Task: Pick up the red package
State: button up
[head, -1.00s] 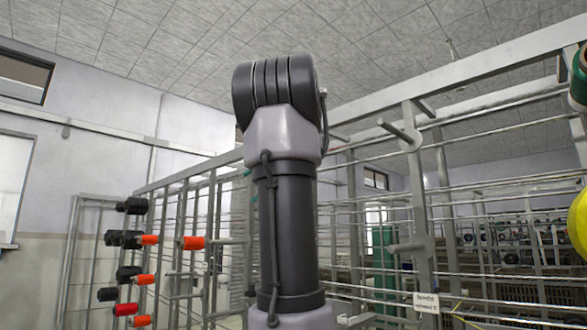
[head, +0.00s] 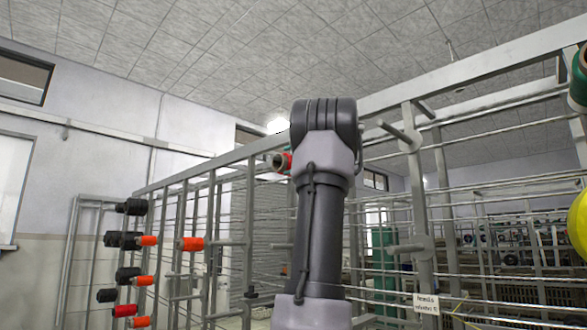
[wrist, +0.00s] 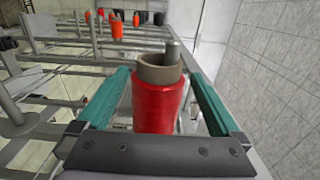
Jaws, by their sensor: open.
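The red package (wrist: 160,105), wound on a grey-brown tube (wrist: 160,70), fills the middle of the wrist view. A metal peg end (wrist: 173,50) shows at the tube's mouth. My gripper (wrist: 158,74) is open, with one teal finger on each side of the package. I cannot tell whether either finger touches it. The package's lower end is hidden behind my gripper's dark body. In the head view a red package (head: 284,162) shows just left of my arm, partly hidden by it; my fingers are not visible there.
A metal creel frame (head: 220,175) runs behind my arm, with long bars and projecting pegs. Orange packages (head: 192,244) and black ones (head: 130,206) sit on pegs at the left. A yellow package (head: 580,222) and a green one (head: 580,80) are at the right edge.

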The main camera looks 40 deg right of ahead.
aim_at(286, 161)
jog(key=w, duration=0.4)
jog(key=c, duration=1.4)
